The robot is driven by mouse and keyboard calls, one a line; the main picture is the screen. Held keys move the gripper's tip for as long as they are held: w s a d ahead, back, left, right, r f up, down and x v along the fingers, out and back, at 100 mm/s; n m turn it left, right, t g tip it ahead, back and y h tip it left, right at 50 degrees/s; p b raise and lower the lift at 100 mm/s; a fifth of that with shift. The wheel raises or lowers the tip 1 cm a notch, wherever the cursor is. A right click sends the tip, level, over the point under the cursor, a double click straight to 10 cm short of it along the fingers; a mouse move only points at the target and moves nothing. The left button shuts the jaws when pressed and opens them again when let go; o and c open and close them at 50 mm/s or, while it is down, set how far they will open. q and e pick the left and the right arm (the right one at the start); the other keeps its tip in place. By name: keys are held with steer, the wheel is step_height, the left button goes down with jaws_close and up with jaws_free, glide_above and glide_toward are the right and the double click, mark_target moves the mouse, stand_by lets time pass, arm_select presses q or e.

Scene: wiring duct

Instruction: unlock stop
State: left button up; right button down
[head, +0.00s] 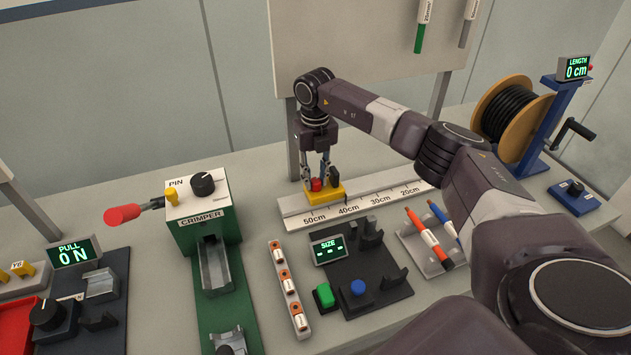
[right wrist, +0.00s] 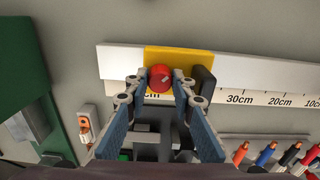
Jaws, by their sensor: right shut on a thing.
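The yellow stop (head: 325,194) sits across the white ruler rail (head: 382,196), between the 50cm and 40cm marks. It has a red knob (head: 316,184) on its left part and a dark upright block (head: 335,180) on its right. My right gripper (head: 317,177) points down over the stop, its fingers shut on the red knob. In the right wrist view the red knob (right wrist: 161,78) shows between the two fingertips (right wrist: 160,84), with the yellow stop (right wrist: 178,58) behind it. My left gripper is not in view.
A green crimper (head: 202,222) stands to the left. In front of the ruler are a dark size fixture (head: 368,285), a strip of small connectors (head: 288,290) and a pen tray (head: 418,246). A cable spool (head: 508,110) stands at the right.

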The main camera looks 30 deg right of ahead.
mark_target(315, 180)
steer(key=n+b, duration=0.1)
steer(key=n, duration=0.3)
steer(key=shift+n+b, duration=0.3)
steer(key=shift+b, duration=0.05)
steer(key=shift+n+b, duration=0.55)
steer(key=shift+n, duration=1.45)
steer(key=shift+r, duration=0.1)
steer(key=c, duration=1.7)
jaws_free()
steer(key=shift+o, duration=0.2)
step_height(315, 180, up, 12)
